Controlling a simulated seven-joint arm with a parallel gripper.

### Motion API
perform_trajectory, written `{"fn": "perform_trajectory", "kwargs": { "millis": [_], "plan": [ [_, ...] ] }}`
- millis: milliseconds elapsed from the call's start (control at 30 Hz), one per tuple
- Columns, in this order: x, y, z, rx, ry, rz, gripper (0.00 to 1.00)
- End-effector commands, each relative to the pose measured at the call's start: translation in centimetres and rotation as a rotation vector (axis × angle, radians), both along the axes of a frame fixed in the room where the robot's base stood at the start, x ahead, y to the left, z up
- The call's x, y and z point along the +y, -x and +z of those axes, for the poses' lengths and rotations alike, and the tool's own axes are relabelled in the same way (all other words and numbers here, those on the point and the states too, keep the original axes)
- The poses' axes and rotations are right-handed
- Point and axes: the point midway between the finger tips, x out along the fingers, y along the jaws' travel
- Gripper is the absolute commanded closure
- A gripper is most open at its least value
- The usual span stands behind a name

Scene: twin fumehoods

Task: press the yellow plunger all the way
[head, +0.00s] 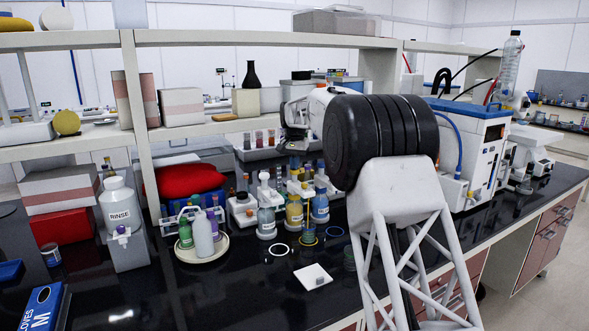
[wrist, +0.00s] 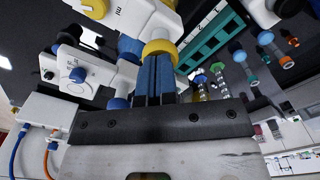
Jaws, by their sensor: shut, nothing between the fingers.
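In the wrist view a yellow round cap (wrist: 160,47), which looks like the yellow plunger, sits on a white dispenser body marked with "mL" lettering (wrist: 135,18). I cannot tell how far down the plunger is. A second yellow part (wrist: 95,9) shows at the top edge.
White dispenser parts with blue knobs (wrist: 78,75) lie close left of the fingers in the wrist view. A teal rack (wrist: 210,42) is to the right. In the head view, blue-labelled bottles (head: 319,208), a round tray (head: 201,248) and a shelf (head: 230,127) surround the work area.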

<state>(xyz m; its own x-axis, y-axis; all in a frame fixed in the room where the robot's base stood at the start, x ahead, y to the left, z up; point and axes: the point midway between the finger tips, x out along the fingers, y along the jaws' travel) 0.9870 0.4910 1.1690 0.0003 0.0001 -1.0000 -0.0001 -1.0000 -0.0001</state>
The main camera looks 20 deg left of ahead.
Motion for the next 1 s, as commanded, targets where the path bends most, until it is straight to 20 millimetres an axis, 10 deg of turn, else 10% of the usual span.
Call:
{"fn": "perform_trajectory", "kwargs": {
  "millis": [1000],
  "plan": [
    [0.0, 0.0, -1.1, 0.002, 0.001, 0.0, 1.0]
  ]
}}
